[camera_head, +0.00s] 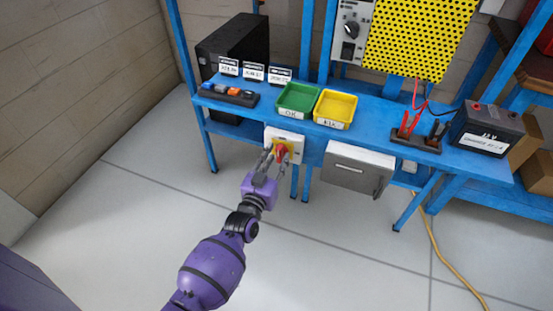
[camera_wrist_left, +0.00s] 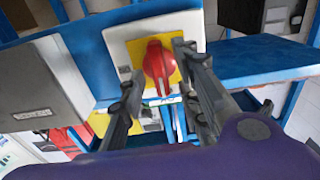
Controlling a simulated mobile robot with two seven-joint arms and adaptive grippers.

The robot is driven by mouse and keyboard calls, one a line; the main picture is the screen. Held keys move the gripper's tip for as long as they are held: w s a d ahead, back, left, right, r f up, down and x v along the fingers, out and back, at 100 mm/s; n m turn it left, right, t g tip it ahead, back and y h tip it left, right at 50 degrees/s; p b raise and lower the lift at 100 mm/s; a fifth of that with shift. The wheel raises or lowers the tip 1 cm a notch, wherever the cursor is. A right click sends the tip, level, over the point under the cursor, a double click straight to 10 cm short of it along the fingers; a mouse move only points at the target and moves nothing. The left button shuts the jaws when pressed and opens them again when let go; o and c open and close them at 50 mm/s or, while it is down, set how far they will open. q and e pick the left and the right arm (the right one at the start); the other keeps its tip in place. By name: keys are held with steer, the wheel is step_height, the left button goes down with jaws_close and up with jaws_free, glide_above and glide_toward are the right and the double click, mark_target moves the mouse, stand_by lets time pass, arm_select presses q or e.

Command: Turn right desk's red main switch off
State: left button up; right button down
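The red main switch (camera_head: 282,150) sits on a yellow plate on a white box (camera_head: 296,140), fixed to the front of the blue desk below its top. In the left wrist view the red handle (camera_wrist_left: 157,62) lies along the picture's vertical, its narrow end pointing down. My left gripper (camera_head: 275,153) is at the switch; in the left wrist view its two fingers (camera_wrist_left: 156,66) stand apart on either side of the handle. I cannot tell whether either finger touches it. My right gripper is not in view.
A grey drawer unit (camera_head: 357,170) hangs right of the switch. A yellow cable (camera_head: 440,250) crosses the otherwise clear floor.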

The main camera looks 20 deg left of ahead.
arm_select(q)
steer(key=shift+s, duration=0.1)
steer(key=s, duration=1.2)
steer(key=shift+a, duration=0.2)
steer(key=shift+w, duration=0.1)
